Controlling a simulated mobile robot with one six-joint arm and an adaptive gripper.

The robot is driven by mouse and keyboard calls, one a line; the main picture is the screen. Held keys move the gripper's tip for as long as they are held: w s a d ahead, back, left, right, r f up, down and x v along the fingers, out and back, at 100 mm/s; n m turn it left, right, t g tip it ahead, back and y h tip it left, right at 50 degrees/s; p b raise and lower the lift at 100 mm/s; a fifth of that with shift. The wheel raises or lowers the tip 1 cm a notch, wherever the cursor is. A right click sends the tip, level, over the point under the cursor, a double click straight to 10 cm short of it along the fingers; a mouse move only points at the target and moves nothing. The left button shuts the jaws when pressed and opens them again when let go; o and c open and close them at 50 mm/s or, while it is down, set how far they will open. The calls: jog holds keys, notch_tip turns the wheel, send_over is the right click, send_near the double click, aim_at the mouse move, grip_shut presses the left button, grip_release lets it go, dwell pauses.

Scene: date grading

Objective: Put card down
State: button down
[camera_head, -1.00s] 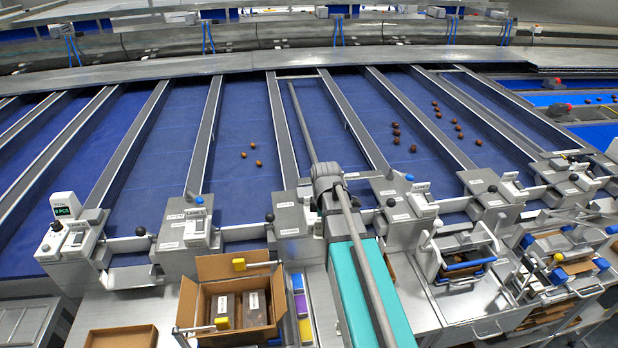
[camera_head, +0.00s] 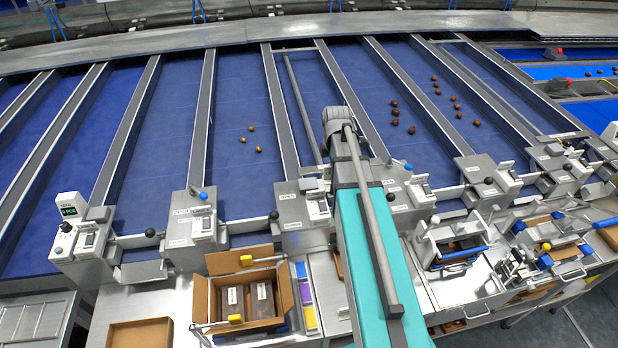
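No card held by me can be made out. Coloured cards or pads in blue, purple and yellow (camera_head: 306,297) lie in a narrow strip on the steel bench, just right of an open cardboard box (camera_head: 284,291). My turquoise and grey arm reaches up through the middle of the picture, over the front of the lanes. My gripper cannot be seen, so whether it holds a card is hidden.
Blue sloping lanes (camera_head: 240,190) with metal dividers end at steel gates. A few dates (camera_head: 250,140) lie left of my arm, several more to its right. A shallow brown tray (camera_head: 140,334) sits front left. A clamp-like press (camera_head: 452,243) stands right.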

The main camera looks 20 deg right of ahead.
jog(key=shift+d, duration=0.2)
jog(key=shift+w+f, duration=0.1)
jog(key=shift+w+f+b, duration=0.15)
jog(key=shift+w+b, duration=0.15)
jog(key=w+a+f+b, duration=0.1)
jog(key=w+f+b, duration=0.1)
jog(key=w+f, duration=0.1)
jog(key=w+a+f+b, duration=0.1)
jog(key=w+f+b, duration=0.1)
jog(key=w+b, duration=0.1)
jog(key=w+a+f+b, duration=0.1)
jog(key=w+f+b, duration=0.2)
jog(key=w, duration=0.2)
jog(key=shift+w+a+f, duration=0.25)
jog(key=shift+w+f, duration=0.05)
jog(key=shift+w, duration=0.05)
jog(key=shift+b, duration=0.3)
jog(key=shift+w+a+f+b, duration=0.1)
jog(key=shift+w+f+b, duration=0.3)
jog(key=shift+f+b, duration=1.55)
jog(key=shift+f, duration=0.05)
